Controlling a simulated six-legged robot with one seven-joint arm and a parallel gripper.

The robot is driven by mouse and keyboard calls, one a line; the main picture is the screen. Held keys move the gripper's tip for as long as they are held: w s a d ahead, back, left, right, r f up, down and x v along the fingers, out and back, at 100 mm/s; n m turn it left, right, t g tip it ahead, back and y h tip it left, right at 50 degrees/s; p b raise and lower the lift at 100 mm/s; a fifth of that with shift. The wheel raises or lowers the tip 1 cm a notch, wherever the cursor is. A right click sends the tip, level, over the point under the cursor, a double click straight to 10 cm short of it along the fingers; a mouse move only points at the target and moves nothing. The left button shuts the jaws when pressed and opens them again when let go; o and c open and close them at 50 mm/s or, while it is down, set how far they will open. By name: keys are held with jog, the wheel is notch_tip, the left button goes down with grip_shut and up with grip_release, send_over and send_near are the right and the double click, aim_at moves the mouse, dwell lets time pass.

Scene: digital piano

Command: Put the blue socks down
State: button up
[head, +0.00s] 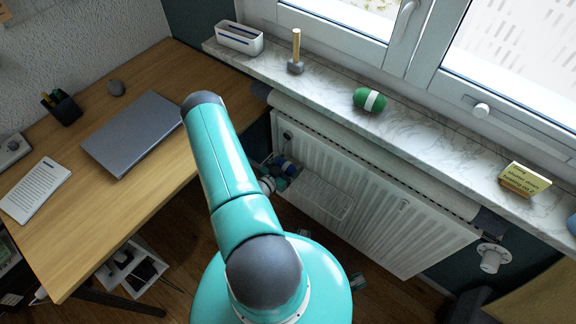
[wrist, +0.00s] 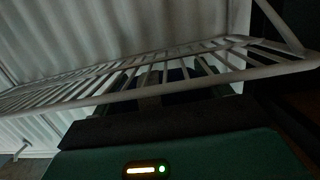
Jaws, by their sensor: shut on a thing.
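The blue socks (head: 289,166) show as a small dark blue patch at my gripper (head: 281,173), beside the left end of the white radiator (head: 400,215). My gripper is shut on the socks and is partly hidden behind my arm in the head view. A white wire rack (head: 318,195) hangs on the radiator front, just right of the gripper. In the wrist view the rack's bars (wrist: 110,92) cross in front of the jaws. A dark blue bit of the socks (wrist: 178,74) shows dimly behind the bars. I cannot tell whether the socks touch the rack.
The marble sill (head: 430,128) holds a white box (head: 240,38), a mallet (head: 296,52), a green roll (head: 369,100) and a yellow block (head: 524,180).

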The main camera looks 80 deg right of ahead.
jog(key=shift+f, duration=0.2)
jog(key=o, duration=1)
jog(key=shift+r, duration=0.1)
jog(key=shift+a, duration=0.1)
jog(key=v, duration=1.1)
jog(key=shift+w+a, duration=0.15)
jog(key=shift+a, duration=0.25)
